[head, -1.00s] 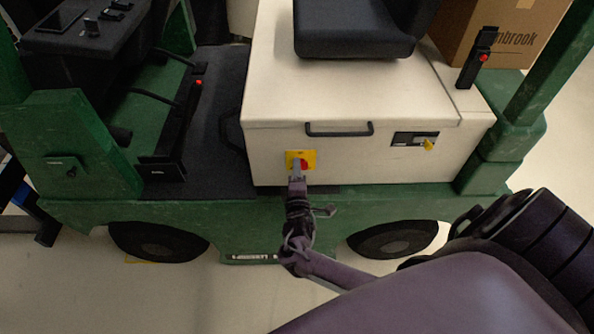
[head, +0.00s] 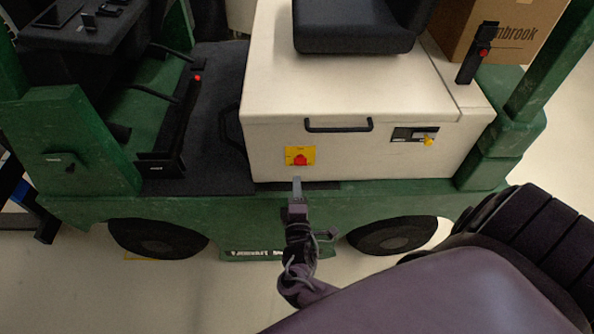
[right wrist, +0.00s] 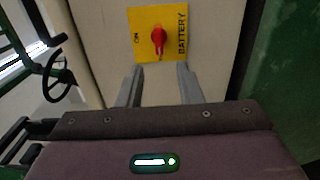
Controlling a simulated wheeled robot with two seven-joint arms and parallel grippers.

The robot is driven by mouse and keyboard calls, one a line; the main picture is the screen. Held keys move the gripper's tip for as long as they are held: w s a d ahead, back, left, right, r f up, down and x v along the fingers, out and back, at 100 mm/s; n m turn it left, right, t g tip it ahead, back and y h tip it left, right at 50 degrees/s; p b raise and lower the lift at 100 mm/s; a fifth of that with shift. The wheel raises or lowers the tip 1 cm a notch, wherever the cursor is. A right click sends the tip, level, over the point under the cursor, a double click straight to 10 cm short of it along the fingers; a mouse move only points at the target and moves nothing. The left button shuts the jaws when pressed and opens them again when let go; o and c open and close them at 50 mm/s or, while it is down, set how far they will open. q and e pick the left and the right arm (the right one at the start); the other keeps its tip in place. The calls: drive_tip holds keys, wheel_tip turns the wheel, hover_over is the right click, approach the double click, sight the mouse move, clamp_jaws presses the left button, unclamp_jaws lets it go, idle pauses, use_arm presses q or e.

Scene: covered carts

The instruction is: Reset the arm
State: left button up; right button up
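My right gripper (head: 297,186) is in front of the cart's cream box, just below the yellow plate in the head view. It is empty; the right wrist view shows its two fingers (right wrist: 160,82) apart, with cream panel between them. The yellow plate (head: 309,150) carries a red rotary switch (head: 300,159). In the right wrist view the plate (right wrist: 142,20) reads "ON" and "BATTERY", and the red knob (right wrist: 158,40) stands about upright beyond the fingertips, clear of them. My left gripper is not in view.
The cream box (head: 350,90) has a black handle (head: 338,126) and a key panel (head: 414,134). A black seat (head: 355,30) and a cardboard box (head: 500,40) are above. The green chassis (head: 190,210) and wheels (head: 392,236) lie below. Pale floor is open in front.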

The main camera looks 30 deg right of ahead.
drive_tip(key=s+f+m+g+y, duration=0.25)
drive_tip(key=s+f, duration=0.25)
drive_tip(key=f, duration=0.6)
drive_tip(key=s+f+m+g+y, duration=0.1)
drive_tip(key=s+f+g+y, duration=0.4)
drive_tip(key=f, duration=0.7)
drive_tip(key=s+a+f+m+g, duration=0.1)
drive_tip(key=s+f, duration=0.3)
drive_tip(key=s, duration=0.5)
drive_tip(key=s+a+f+m+g+y, duration=0.1)
drive_tip(key=s+a+f+m+g, duration=0.1)
drive_tip(key=s+f, duration=0.3)
drive_tip(key=s+a+f+m+g, duration=0.2)
drive_tip(key=s+f+m+g, duration=0.1)
drive_tip(key=s, duration=1)
drive_tip(key=shift+f+g+y, duration=0.35)
drive_tip(key=shift+f+g, duration=0.1)
drive_tip(key=shift+f, duration=0.45)
drive_tip(key=shift+s+d, duration=0.1)
drive_tip(key=shift+s, duration=0.1)
